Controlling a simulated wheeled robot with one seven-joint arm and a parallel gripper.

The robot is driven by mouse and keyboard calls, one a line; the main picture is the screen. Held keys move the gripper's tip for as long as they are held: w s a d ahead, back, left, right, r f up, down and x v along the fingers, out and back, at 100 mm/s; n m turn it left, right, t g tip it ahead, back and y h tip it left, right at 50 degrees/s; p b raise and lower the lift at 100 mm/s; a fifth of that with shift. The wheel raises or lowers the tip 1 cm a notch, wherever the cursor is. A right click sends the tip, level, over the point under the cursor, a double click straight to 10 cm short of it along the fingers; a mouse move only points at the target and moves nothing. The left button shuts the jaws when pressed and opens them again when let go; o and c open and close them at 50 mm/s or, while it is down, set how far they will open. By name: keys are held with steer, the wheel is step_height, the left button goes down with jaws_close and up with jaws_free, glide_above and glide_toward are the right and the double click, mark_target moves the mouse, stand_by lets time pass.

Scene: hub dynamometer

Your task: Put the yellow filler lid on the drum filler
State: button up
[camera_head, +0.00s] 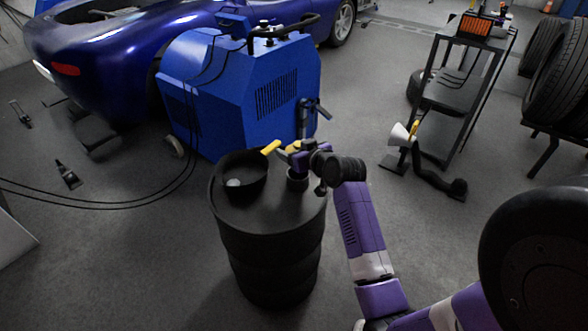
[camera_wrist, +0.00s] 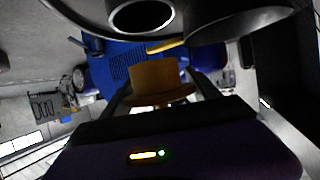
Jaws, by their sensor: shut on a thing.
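The yellow filler lid (camera_wrist: 158,82) is between the two fingers of my gripper (camera_wrist: 160,92), which is shut on it. In the head view the lid (camera_head: 292,147) shows as a small yellow patch at my gripper (camera_head: 302,150), above the right part of the black drum's top. The drum filler (camera_head: 297,180) is a short dark round neck on the drum (camera_head: 265,240), just below my gripper in the picture. In the wrist view the filler's round opening (camera_wrist: 141,14) is at the top, apart from the lid. The lid's underside is partly hidden.
A black pan (camera_head: 240,186) with a yellow handle (camera_head: 271,147) sits on the drum's left part, close to the filler. A blue machine (camera_head: 240,90) stands just behind the drum. A dark shelf cart (camera_head: 460,90) and tyres stand at right. The floor left of the drum has cables.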

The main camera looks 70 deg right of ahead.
steer(key=shift+f+b, duration=0.7)
steer(key=shift+f, duration=2.5)
steer(key=shift+f, duration=0.1)
steer(key=shift+f+b, duration=0.5)
steer(key=shift+f, duration=0.05)
steer(key=o, duration=1.3)
